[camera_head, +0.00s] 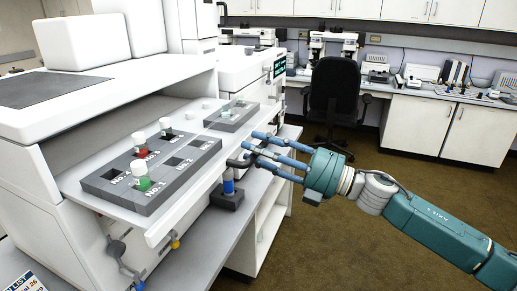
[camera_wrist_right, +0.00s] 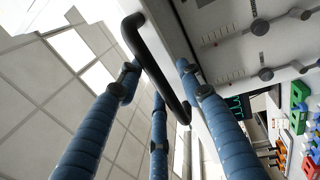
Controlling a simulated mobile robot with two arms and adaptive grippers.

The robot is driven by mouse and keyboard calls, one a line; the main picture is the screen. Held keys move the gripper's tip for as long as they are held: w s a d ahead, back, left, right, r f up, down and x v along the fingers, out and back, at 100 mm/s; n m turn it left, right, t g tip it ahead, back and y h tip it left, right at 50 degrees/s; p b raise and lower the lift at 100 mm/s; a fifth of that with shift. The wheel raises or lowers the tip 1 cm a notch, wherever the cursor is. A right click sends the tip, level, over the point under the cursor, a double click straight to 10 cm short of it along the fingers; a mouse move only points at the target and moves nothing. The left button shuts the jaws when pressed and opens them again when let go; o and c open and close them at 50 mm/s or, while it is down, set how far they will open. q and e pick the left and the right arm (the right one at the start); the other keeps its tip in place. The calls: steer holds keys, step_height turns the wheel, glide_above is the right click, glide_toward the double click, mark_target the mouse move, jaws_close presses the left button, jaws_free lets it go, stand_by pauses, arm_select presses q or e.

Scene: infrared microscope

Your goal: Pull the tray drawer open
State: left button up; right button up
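The tray drawer (camera_head: 188,213) is a white ledge on the front of the white instrument, with grey racks on top. Its black bar handle (camera_head: 240,161) sits on the front edge and shows close up in the right wrist view (camera_wrist_right: 155,65). My right gripper (camera_head: 268,154) comes in from the right, with its blue fingers at the handle. In the wrist view the fingers (camera_wrist_right: 158,80) are spread, with the bar running between them. They do not look closed on it; contact cannot be told. My left gripper is not in view.
The near grey rack (camera_head: 118,195) holds capped vials, green (camera_head: 141,183) and red (camera_head: 141,153); a smaller rack (camera_head: 232,116) stands behind. A blue-and-black fitting (camera_head: 228,188) is below the handle. A black chair (camera_head: 336,95) stands beyond. Brown floor to the right is open.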

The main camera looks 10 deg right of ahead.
steer(key=v, duration=1.2)
stand_by(0.4)
